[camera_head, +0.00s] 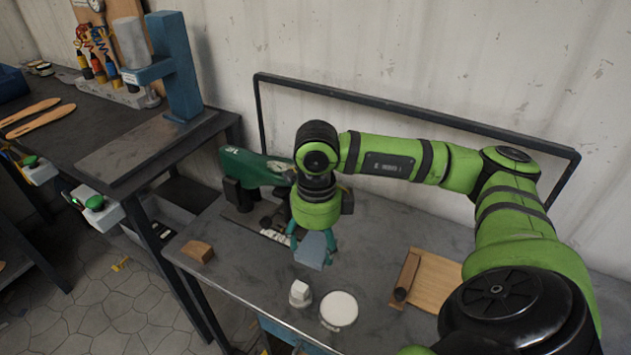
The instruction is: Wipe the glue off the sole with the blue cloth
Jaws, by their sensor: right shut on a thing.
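My right gripper (313,243) reaches in from the right and points down over the middle of the workbench. Its teal fingers are shut on a grey-blue cloth (315,251), which hangs between and below them close to the bench top; I cannot tell whether it touches. Two tan, sole-shaped pieces (40,121) lie on the dark bench at the far left, away from the gripper. I cannot make out glue on them. My left gripper is not in view.
A white round dish (338,309) and small white container (300,291) stand near the front edge. A brown block (197,251) lies left, a wooden board (438,279) right. A green machine (252,168) stands behind; a blue press (180,70) stands on the left bench.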

